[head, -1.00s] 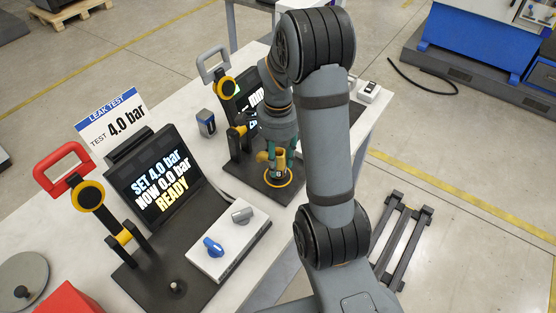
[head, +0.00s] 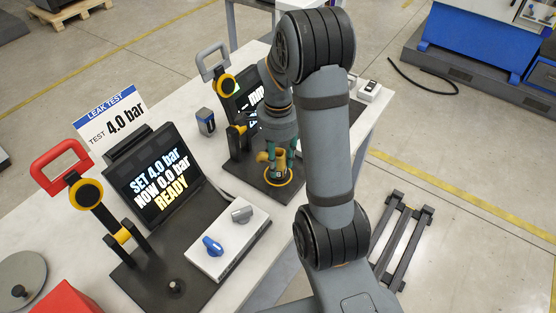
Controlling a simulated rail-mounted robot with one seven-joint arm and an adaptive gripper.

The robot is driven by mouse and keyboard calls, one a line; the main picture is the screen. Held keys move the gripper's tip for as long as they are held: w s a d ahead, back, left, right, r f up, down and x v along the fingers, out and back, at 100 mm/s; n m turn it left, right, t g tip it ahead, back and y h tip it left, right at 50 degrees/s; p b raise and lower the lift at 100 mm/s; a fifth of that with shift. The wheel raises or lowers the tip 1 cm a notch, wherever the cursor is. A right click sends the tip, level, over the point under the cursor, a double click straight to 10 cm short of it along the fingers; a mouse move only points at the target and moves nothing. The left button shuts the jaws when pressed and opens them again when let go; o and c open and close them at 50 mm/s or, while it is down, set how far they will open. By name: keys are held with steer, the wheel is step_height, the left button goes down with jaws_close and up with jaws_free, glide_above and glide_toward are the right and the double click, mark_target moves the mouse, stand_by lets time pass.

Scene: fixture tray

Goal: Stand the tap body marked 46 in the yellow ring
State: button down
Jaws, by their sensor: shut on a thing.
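A brass-coloured tap body (head: 276,168) is in my gripper (head: 279,160), whose teal fingers are shut on it. It is upright, with a stub pointing left. Its lower end is within the outline of the yellow ring (head: 289,182) on the dark base of the rear test stand. I cannot tell whether it rests on the base or hangs just above it. The number on the body is not readable here. My wrist and arm hide part of the rear stand and its screen.
A rear stand lever with a grey handle (head: 214,56) rises left of my gripper. In front stands another test stand with a red handle (head: 61,163), a lit screen (head: 160,184) and a white knob box (head: 228,240).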

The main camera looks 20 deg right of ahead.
steer(key=shift+f+b, duration=0.3)
stand_by(0.5)
steer(key=c, duration=1.1)
jaws_free()
steer(key=shift+o, duration=0.9)
steer(key=o, duration=0.4)
steer(key=shift+c, duration=0.2)
steer(key=shift+o, duration=0.2)
step_height(320, 180, up, 7)
steer(key=p, duration=0.5)
